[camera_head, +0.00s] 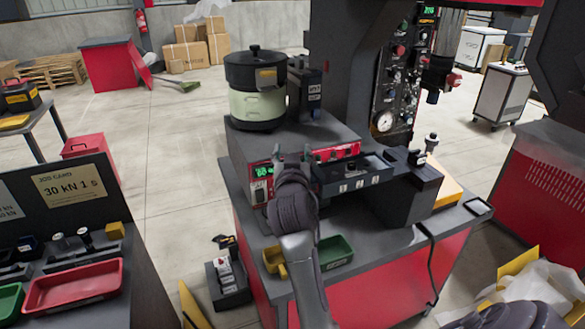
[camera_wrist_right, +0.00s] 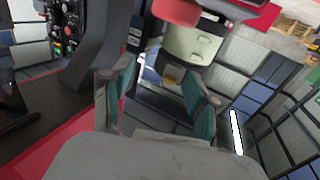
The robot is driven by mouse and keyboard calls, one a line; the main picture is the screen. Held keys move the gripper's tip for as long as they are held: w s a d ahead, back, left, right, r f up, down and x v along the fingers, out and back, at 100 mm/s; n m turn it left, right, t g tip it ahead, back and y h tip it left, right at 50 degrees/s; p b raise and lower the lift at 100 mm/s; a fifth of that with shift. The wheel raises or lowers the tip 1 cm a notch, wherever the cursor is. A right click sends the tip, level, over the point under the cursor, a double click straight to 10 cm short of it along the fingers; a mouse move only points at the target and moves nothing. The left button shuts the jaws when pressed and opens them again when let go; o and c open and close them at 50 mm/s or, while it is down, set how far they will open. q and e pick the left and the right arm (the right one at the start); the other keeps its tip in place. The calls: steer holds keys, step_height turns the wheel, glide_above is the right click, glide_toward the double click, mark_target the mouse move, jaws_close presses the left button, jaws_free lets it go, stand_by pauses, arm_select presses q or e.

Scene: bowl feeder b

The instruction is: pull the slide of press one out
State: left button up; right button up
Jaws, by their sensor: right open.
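The press (camera_head: 340,70) is a tall dark machine with a gauge and control panel on its column. My right gripper (camera_head: 292,158) is open, left of that block and in front of the red-fronted box with green displays. In the right wrist view its teal-padded fingers (camera_wrist_right: 158,98) are apart, with nothing held between them. The gripper hides part of the box front. My left gripper does not show.
A dark-lidded pale green bowl feeder (camera_head: 257,105) stands on the box behind my gripper. A green bin (camera_head: 336,252) and a yellow bin (camera_head: 274,260) sit low at the bench front. A red tray (camera_head: 73,287) lies on the left bench. Floor between benches is mostly open.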

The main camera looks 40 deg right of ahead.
step_height(320, 180, up, 5)
steer(key=shift+f, duration=0.15)
steer(key=shift+a+f, duration=0.1)
steer(key=shift+f, duration=0.05)
stand_by(0.4)
